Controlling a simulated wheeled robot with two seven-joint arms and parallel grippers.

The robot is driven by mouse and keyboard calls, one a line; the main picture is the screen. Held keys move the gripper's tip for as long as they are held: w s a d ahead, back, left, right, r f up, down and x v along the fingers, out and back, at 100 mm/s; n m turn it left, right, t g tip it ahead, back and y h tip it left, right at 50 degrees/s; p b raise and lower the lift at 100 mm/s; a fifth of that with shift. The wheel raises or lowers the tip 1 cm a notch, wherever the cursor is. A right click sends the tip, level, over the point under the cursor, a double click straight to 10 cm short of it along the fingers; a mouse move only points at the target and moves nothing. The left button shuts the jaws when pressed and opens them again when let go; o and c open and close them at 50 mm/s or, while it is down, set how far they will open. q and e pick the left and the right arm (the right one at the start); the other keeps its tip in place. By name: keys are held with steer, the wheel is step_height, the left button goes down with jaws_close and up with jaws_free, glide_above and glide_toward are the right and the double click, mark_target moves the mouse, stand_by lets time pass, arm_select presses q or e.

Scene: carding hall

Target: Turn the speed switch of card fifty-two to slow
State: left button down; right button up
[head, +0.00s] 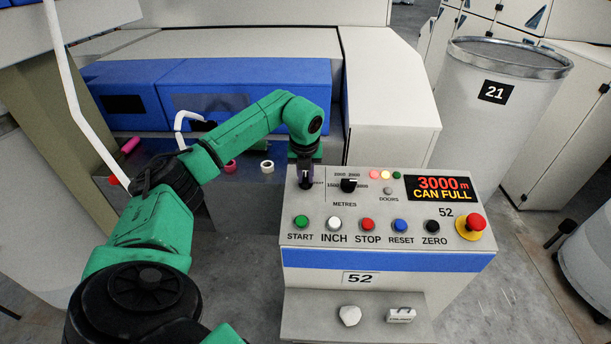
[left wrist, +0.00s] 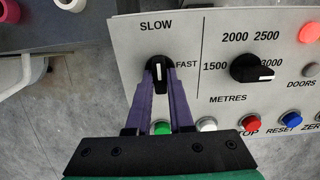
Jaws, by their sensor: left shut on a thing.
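The control panel of card fifty-two (head: 410,234) carries the number 52. The speed switch (left wrist: 158,61) is a black knob with a white line, at the panel's upper left in the left wrist view. Its line stands upright in the picture, in line with the SLOW label (left wrist: 155,25) above; the FAST label (left wrist: 187,65) is to the right. My left gripper (head: 305,181) reaches down over the switch in the head view. Its purple fingers (left wrist: 159,78) are shut on the knob from both sides and hide its lower part. My right gripper is not in view.
The black metres knob (left wrist: 251,68) sits right of the switch. A row of buttons, including green START (head: 302,222), lies below, with a red emergency button (head: 476,222) at right. The display (head: 441,188) reads 3000 m CAN FULL. Can 21 (head: 490,120) stands behind right.

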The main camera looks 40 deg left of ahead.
arm_select(q)
steer(key=shift+w+r, duration=0.1)
steer(key=shift+r, duration=0.05)
steer(key=c, duration=0.8)
jaws_free()
steer(key=b+v, duration=0.1)
steer(key=v, duration=1.3)
steer(key=shift+r, duration=0.25)
